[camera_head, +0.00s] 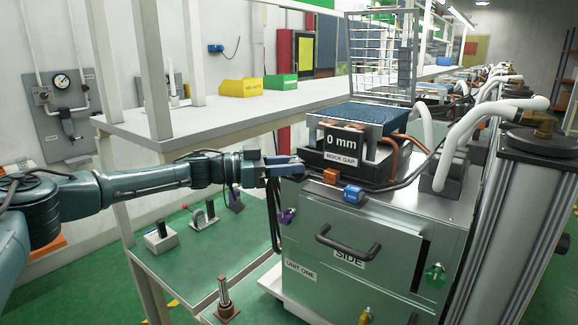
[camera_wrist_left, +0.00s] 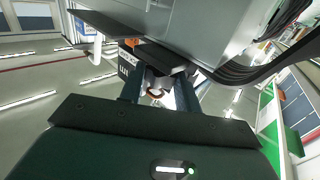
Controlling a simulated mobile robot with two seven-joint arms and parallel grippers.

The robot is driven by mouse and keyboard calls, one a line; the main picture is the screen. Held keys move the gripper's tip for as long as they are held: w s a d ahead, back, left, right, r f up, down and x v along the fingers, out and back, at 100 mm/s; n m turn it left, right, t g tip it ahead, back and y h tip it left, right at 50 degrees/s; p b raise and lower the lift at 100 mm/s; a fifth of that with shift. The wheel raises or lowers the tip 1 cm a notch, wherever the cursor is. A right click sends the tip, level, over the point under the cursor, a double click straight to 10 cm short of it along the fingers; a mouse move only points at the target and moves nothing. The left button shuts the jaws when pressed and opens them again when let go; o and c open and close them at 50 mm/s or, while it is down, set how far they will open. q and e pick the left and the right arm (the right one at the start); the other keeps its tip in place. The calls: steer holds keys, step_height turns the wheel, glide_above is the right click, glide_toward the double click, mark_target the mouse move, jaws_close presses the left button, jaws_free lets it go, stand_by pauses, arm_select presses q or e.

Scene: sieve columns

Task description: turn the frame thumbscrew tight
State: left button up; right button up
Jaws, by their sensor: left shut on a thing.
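My left gripper (camera_head: 290,167) reaches in from the left and is at the left side of the black frame under the blue sieve deck (camera_head: 365,112). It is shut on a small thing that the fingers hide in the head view. In the left wrist view, a small grey, rounded part (camera_wrist_left: 156,80), which looks like the frame thumbscrew, sits between the fingers, with an orange ring near it. Its thread and how far it is turned cannot be seen. A display (camera_head: 341,146) on the unit reads 0 mm, rock gap. My right gripper is not in view.
An orange block (camera_head: 330,176) and a blue device (camera_head: 353,194) sit on the cabinet top. The green cabinet (camera_head: 340,270) has a black handle (camera_head: 347,243) and a purple knob (camera_head: 287,215). A white shelf (camera_head: 190,122) stands behind my left arm. Hoses run at right.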

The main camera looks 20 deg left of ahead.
arm_select(q)
steer(key=shift+w+m+g+h, duration=0.2)
steer(key=shift+m+g+h, duration=0.5)
steer(key=shift+m+g, duration=0.65)
steer(key=shift+m+g+h+b, duration=0.3)
steer(key=shift+m+g+b, duration=0.2)
steer(key=shift+g, duration=0.75)
steer(key=o, duration=1)
steer(key=shift+w, duration=0.1)
steer(key=shift+a, duration=0.15)
